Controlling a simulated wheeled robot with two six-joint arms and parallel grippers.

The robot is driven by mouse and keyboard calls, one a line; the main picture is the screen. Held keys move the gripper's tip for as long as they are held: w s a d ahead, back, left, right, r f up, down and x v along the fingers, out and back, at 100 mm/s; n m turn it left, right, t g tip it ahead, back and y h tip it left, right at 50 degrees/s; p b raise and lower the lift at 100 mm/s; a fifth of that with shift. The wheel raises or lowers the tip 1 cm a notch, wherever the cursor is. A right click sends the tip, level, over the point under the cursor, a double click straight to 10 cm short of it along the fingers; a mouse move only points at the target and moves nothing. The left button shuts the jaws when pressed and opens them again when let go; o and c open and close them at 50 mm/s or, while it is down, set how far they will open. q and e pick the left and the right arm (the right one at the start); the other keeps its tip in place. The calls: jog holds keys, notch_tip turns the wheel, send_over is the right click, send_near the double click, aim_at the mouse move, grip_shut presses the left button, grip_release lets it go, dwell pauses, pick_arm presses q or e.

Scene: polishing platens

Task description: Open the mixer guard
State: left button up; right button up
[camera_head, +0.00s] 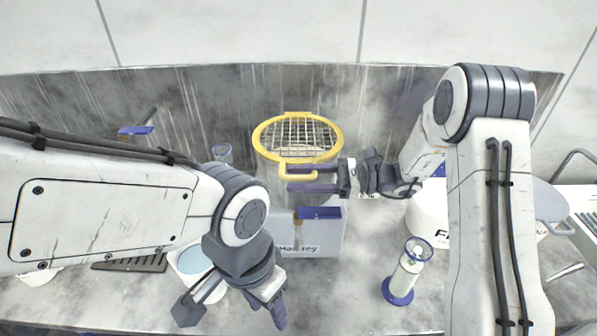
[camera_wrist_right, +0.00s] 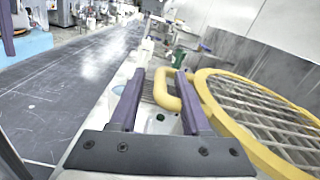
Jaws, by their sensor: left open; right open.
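The mixer guard (camera_head: 297,135) is a yellow ring with a wire mesh, lying flat over the top of the mixer (camera_head: 325,238) at the middle. Its yellow loop handle (camera_head: 283,172) sticks out at the front. In the right wrist view the guard (camera_wrist_right: 262,112) fills the right side, and its handle (camera_wrist_right: 165,92) shows between my fingers. My right gripper (camera_head: 290,179) is open at the handle, with purple fingers pointing left; it also shows in the wrist view (camera_wrist_right: 158,75). I cannot tell whether it touches the handle. My left gripper (camera_head: 232,311) is open and empty, low at the front left.
A clear cylinder with blue ends (camera_head: 405,272) stands right of the mixer. A light-blue round dish (camera_head: 194,260) and a dark slotted tray (camera_head: 132,263) lie at the left. A curved grey wall (camera_head: 210,95) closes off the back.

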jog(key=shift+a, duration=0.25)
grip_shut()
dwell(1.4)
